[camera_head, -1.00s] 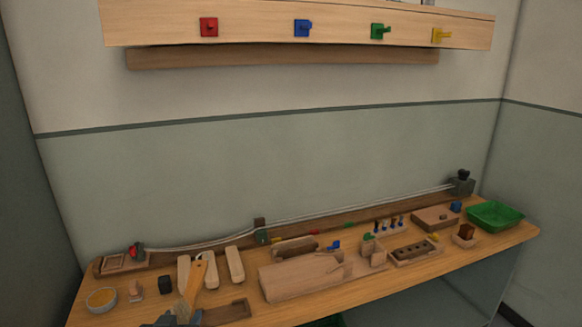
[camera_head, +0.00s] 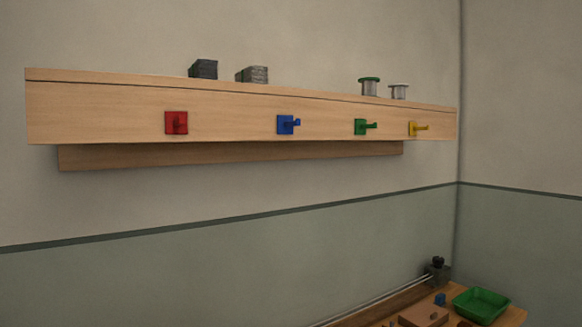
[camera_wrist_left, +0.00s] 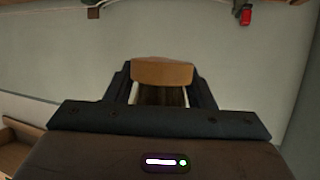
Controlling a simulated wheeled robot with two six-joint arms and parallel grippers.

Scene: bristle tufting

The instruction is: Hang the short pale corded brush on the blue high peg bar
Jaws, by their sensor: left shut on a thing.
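The blue peg (camera_head: 286,124) sticks out from a square blue plate on the high wooden bar (camera_head: 230,112), second from the left in the head view. It is bare. In the left wrist view my left gripper (camera_wrist_left: 163,88) is shut on a brush (camera_wrist_left: 162,72), whose pale wooden end shows beyond the fingers. Darker strands or wood show between the fingers. The brush's cord cannot be made out. Neither gripper is in the head view now, so the brush's distance from the peg cannot be told. My right gripper is in no current view.
A red peg (camera_head: 176,123) sits left of the blue one; a green peg (camera_head: 364,126) and a yellow peg (camera_head: 417,128) sit right. Dark and grey blocks and two spools stand on top. The bench with a green tray (camera_head: 480,304) is low at right.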

